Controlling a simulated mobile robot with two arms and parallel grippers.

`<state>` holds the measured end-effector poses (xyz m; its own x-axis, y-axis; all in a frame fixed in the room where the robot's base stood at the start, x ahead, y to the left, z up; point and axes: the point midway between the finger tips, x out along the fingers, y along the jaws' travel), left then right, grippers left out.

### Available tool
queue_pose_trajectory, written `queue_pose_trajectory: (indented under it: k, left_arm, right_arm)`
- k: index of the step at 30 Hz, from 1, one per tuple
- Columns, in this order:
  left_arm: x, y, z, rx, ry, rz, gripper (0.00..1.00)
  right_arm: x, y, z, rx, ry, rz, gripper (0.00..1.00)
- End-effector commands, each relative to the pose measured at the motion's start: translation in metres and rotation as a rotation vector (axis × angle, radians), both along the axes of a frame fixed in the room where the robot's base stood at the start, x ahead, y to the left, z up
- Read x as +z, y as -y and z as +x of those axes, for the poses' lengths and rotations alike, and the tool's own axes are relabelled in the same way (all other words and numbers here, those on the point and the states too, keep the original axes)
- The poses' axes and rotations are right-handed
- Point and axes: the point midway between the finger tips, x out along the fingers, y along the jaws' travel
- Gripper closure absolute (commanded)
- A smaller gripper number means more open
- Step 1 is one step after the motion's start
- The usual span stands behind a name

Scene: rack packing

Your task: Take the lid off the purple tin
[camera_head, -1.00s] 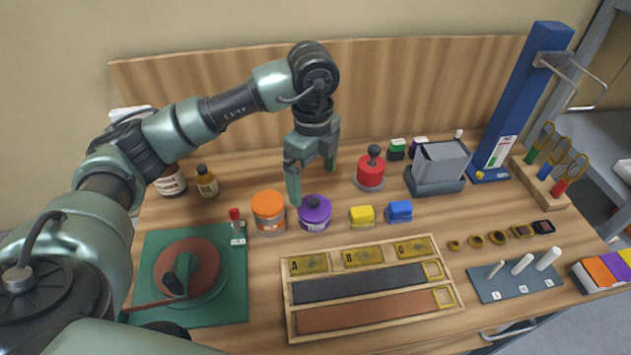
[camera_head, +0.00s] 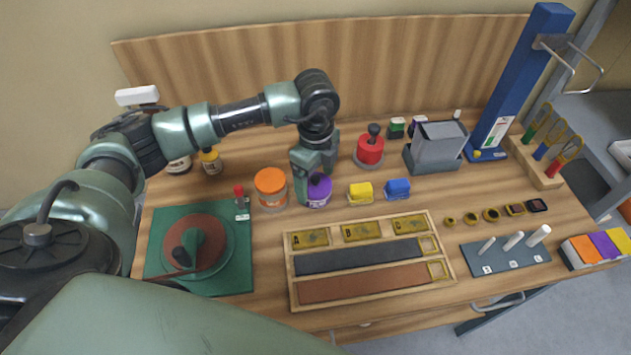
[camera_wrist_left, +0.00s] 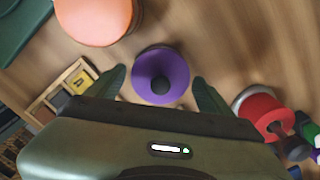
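The purple tin (camera_head: 319,191) stands on the bench with its purple lid on; a dark round knob sits in the middle of the lid. It also shows in the left wrist view (camera_wrist_left: 161,62), just beyond and between my finger tips. My left gripper (camera_head: 312,178) is at the tin, pointing down, with its fingers spread on either side of the lid. In the left wrist view the left gripper (camera_wrist_left: 158,82) is open, with gaps between the fingers and the lid. My right gripper is not in view.
An orange-lidded tin (camera_head: 270,188) stands close on the left. A red knobbed object (camera_head: 369,150) stands behind on the right. Yellow (camera_head: 360,193) and blue (camera_head: 397,189) blocks are to the right. A wooden tray (camera_head: 368,212) lies in front, a green turntable base (camera_head: 242,270) at left.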

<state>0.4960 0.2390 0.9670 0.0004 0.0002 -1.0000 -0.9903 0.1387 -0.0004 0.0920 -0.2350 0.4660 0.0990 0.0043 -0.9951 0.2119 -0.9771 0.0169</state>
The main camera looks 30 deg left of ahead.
Motion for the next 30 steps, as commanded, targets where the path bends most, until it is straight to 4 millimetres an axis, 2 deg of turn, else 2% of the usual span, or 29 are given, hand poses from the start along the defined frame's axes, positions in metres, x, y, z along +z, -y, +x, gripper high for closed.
queue_pose_trajectory:
  k: [1,4,5,14,20,26,30]
  left_arm:
    - [0.000,0.000,0.000,0.000,0.000,0.000,0.36]
    - [0.000,0.000,0.000,0.000,0.000,0.000,0.63]
    - [0.000,0.000,0.000,0.000,0.000,0.000,0.69]
    - [0.003,0.000,0.000,0.000,0.001,-0.001,0.69]
    - [0.019,0.000,0.001,0.000,0.004,-0.001,0.69]
    - [0.062,0.000,0.002,-0.001,0.008,-0.001,0.69]
    - [0.105,0.001,0.002,-0.001,0.010,-0.002,0.69]
  right_arm:
    - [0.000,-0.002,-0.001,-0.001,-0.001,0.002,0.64]
    - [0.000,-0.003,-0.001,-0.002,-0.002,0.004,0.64]
    - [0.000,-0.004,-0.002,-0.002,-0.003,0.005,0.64]
    - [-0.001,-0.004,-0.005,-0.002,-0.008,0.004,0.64]
    - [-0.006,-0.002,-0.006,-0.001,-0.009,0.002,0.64]
    - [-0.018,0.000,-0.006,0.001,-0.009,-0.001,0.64]
    - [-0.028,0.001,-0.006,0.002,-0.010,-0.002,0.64]
